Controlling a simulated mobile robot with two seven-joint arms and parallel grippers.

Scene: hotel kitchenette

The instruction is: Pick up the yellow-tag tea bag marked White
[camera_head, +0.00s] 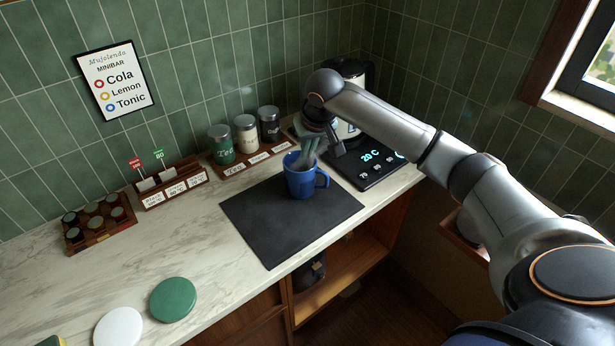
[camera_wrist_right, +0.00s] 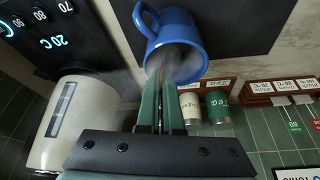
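No yellow tag or tag marked White can be made out in either view. The wooden tea bag rack (camera_head: 172,190) stands by the wall, with a red tag (camera_head: 135,163) and a green tag (camera_head: 158,154) sticking up. My right gripper (camera_head: 307,157) points down at the mouth of the blue mug (camera_head: 300,182). In the right wrist view, its green fingers (camera_wrist_right: 160,105) are close together at the mug's rim, with pale haze around them. Whether anything is between them cannot be told. My left gripper is not in view.
The mug stands on a black mat (camera_head: 290,225). The kettle (camera_head: 347,129) and its control panel (camera_head: 368,160) are at the right. Several canisters (camera_head: 245,136) stand behind the mat, a capsule rack (camera_head: 100,222) at left. A green disc (camera_head: 173,299) and white disc (camera_head: 119,327) lie in front.

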